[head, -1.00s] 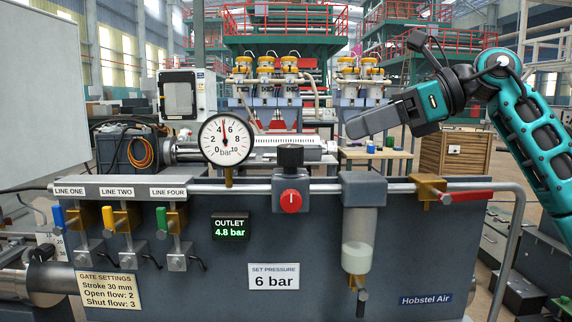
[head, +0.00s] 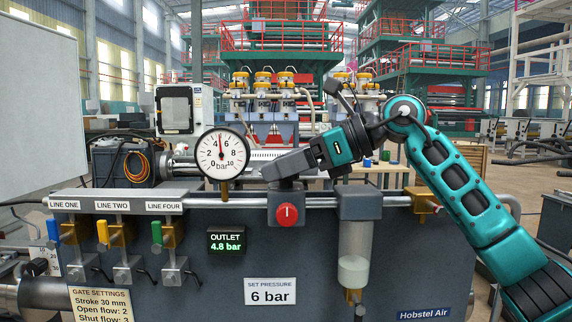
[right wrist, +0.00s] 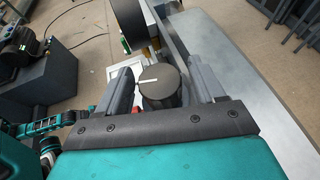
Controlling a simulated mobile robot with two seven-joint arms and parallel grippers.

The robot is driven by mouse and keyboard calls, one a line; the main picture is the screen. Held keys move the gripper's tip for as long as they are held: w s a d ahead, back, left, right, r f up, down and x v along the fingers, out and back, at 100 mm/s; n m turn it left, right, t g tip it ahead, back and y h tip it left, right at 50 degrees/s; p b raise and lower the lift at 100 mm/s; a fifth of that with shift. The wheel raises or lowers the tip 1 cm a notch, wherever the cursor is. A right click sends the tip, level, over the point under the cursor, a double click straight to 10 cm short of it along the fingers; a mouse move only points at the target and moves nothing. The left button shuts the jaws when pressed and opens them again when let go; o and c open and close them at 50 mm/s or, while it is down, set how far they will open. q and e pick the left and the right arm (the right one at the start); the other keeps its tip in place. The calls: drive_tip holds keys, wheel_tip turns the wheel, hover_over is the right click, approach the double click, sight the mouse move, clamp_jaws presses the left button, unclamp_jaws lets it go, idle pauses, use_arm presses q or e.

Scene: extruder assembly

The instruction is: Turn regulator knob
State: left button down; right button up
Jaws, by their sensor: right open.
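The black regulator knob (right wrist: 163,88), with a white line on its top, lies between the two fingers of my right gripper (right wrist: 160,72) in the right wrist view. The fingers are open, with a gap on each side of the knob. In the head view my right gripper (head: 280,172) is over the regulator body (head: 274,206) and hides the knob. The red front dial (head: 287,213) has a white upright mark. The gauge (head: 221,152) needle points near 5. The outlet display (head: 226,241) reads 4.8 bar; the set pressure label (head: 270,291) reads 6 bar. My left gripper is out of view.
The round gauge stands close left of my right gripper. A filter bowl (head: 354,255) hangs right of the regulator. A horizontal pipe (head: 325,201) runs along the panel top. Blue (head: 53,230), yellow (head: 102,234) and green (head: 157,232) valve handles are at the left.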

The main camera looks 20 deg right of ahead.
drive_tip(key=c, duration=1)
drive_tip(key=shift+o, duration=0.2)
drive_tip(key=m+t+h+b, duration=0.1)
drive_tip(key=m+t+h, duration=0.2)
drive_tip(key=m+t, duration=0.1)
drive_tip(key=shift+m+t+h+b, duration=0.65)
drive_tip(key=shift+m+h+b, duration=0.05)
drive_tip(key=shift+m+h, duration=0.7)
drive_tip(key=shift+m+t+h+b, duration=0.7)
drive_tip(key=shift+m+h, duration=0.6)
drive_tip(key=shift+h, duration=0.1)
drive_tip(key=o, duration=1)
drive_tip(key=shift+c, duration=0.2)
